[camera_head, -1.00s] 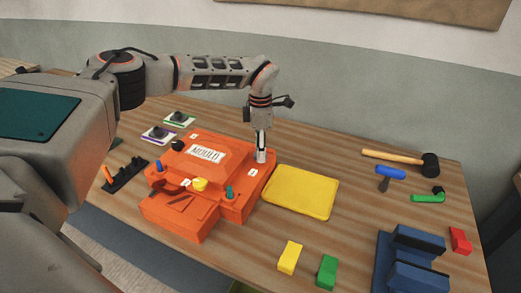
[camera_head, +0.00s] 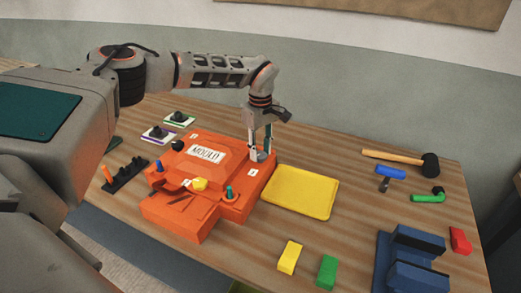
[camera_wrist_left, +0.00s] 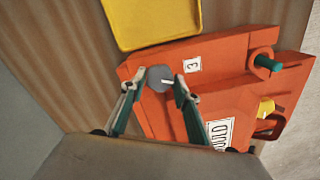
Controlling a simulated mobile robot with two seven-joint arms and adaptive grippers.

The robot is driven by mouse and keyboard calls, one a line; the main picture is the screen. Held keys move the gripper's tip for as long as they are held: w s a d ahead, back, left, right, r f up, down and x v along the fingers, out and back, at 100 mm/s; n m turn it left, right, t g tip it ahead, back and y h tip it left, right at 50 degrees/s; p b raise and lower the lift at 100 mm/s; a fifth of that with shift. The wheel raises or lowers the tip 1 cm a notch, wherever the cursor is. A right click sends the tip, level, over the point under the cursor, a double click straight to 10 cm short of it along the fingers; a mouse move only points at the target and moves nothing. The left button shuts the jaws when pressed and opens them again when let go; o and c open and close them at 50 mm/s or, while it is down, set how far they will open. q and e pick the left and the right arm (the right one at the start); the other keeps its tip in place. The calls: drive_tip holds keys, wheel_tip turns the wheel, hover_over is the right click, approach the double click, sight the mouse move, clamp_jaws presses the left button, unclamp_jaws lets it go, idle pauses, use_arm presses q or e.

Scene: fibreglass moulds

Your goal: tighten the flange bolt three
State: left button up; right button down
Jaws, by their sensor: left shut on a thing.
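The orange mould (camera_head: 190,218) sits on the table, with a white "MOULD" label on top. At its far right corner is a grey round bolt head (camera_wrist_left: 160,78) with a small white mark. It is beside a tag (camera_wrist_left: 193,65) reading 3 in the left wrist view. My left gripper (camera_head: 261,155) points down over this corner. It is shut on the grey bolt, one finger on each side of its head. Other bolts on the mould are blue (camera_head: 159,166), teal (camera_head: 229,193) and black (camera_head: 177,145). My right gripper is not in view.
A yellow tray (camera_head: 300,192) lies right of the mould. Yellow (camera_head: 290,257) and green (camera_head: 327,272) blocks, a dark blue stand (camera_head: 418,262), a mallet (camera_head: 430,165) and a red block (camera_head: 460,240) are farther right. A black rack (camera_head: 126,175) is at left.

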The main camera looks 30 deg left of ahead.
use_arm(q)
drive_tip(key=m, duration=0.4)
drive_tip(key=shift+r+m, duration=0.1)
drive_tip(key=shift+m, duration=0.2)
drive_tip(key=m, duration=0.3)
drive_tip(key=shift+m, duration=0.4)
drive_tip(key=m, duration=0.2)
drive_tip(key=shift+m, duration=0.8)
drive_tip(key=o, duration=1.1)
